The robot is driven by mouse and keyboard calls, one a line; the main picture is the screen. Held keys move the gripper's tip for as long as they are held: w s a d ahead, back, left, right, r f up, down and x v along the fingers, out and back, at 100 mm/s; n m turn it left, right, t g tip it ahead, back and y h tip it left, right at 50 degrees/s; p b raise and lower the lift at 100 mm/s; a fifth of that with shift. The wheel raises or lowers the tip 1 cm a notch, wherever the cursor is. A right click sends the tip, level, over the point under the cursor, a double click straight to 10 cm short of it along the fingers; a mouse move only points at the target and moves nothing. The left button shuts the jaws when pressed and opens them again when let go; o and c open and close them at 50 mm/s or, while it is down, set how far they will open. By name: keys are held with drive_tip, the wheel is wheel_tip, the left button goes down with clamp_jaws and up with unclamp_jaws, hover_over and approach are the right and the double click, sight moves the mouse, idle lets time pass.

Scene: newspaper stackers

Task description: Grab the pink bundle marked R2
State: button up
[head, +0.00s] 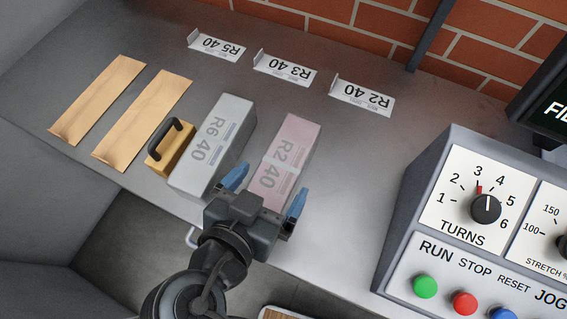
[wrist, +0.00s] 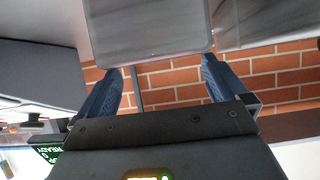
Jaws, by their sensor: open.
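The pink bundle marked R2 (head: 286,150) lies on the grey metal table in the head view, long side running away from me. My gripper (head: 268,186) is open at its near end, one blue finger to its left and one to its right. The gripper body hides part of that near end. In the wrist view my open fingers (wrist: 158,66) point towards a pale block face (wrist: 150,25), which seems to be this bundle; its colour is washed out. I cannot tell whether the fingers touch it.
A grey bundle marked R6 (head: 213,146) stands close on the left. Beyond it are a yellow block with a black handle (head: 171,148) and two brown sheets (head: 142,118). A control box (head: 470,220) stands right. Paper labels, including R2 (head: 362,96), lie at the back.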

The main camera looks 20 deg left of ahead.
sight(280, 166)
drive_tip(key=shift+p+x, duration=0.65)
drive_tip(key=shift+x, duration=2.5)
drive_tip(key=shift+a+r, duration=0.1)
drive_tip(key=shift+r, duration=0.1)
clamp_jaws()
drive_tip(key=shift+w+r, duration=0.1)
